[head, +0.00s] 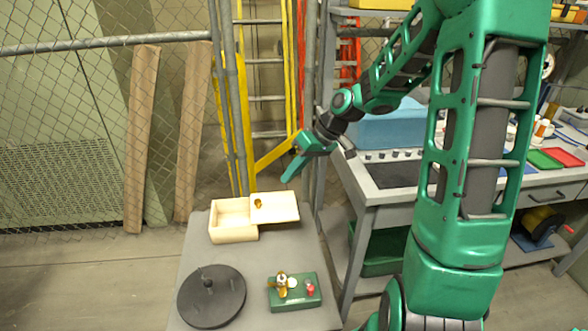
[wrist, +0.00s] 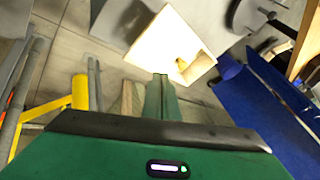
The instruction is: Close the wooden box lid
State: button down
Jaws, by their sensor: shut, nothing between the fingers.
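The wooden box (head: 232,236) is pale and open, near the far left of the small grey table. Its lid (head: 280,211) is swung out to the right side of the box, with a small gold piece (head: 258,203) near its left end. My gripper (head: 287,178) is shut and empty, pointing down in the air above and beyond the lid. In the wrist view, the shut fingertips (wrist: 160,78) show in front of the bright lid (wrist: 165,42). The box itself I cannot make out clearly there.
The grey table (head: 250,270) also holds a black round disc (head: 211,297) and a green block with small fittings (head: 294,293). A workbench (head: 375,190) stands close on the right. Yellow ladders (head: 238,100) and a wire fence (head: 100,100) are behind.

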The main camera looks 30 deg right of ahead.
aim_at(270, 204)
jog(key=x, duration=0.5)
jog(key=shift+s+a+f, duration=0.1)
jog(key=shift+a, duration=0.5)
jog(key=shift+s+a+f, duration=0.1)
jog(key=shift+s+a, duration=0.05)
jog(key=shift+a, duration=0.45)
jog(key=shift+s+a+f, duration=0.1)
jog(key=shift+a+f, duration=0.05)
jog(key=shift+a, duration=0.6)
